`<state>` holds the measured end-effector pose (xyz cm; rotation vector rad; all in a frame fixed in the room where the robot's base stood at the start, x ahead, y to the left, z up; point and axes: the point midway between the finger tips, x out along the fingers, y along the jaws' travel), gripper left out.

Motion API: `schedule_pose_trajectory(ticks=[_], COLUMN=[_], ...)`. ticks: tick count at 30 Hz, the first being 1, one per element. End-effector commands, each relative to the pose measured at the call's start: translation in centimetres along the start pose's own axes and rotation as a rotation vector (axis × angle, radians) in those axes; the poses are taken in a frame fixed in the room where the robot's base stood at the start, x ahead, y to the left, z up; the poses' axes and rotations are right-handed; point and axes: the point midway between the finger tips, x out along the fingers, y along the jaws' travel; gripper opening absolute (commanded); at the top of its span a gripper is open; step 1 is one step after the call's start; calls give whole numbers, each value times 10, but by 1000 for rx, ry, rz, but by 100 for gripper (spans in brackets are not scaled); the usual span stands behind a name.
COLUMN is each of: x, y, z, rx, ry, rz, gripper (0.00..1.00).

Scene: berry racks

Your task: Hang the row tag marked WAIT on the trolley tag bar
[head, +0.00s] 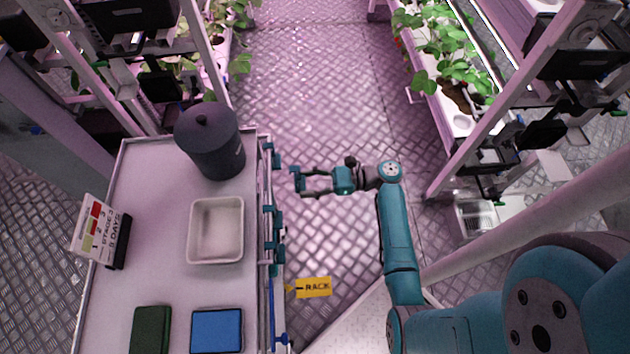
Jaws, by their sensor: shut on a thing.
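My gripper (301,182) is just right of the trolley's right edge, over the floor, and points left. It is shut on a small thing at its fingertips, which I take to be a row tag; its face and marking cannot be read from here. The tag bar (265,195) runs along the right side of the trolley (165,255), with several teal holders on it. The held thing looks a little apart from the bar. I see no readable WAIT marking.
On the trolley stand a dark lidded canister (210,143), a white tray (216,232), a sign (99,229), a green block (150,330) and a blue block (217,331). Plant racks stand left and right (455,105). The aisle floor (315,80) between them is clear.

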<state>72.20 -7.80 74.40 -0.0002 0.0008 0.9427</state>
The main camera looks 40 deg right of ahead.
Motion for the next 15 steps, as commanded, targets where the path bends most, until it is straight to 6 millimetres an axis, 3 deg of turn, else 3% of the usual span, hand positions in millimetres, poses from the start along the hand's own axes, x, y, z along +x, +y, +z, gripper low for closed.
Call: schedule_pose_trajectory(ticks=[15], x=[36], y=[0], z=[0], rx=[0], ry=[0], rz=[2], gripper=[23])
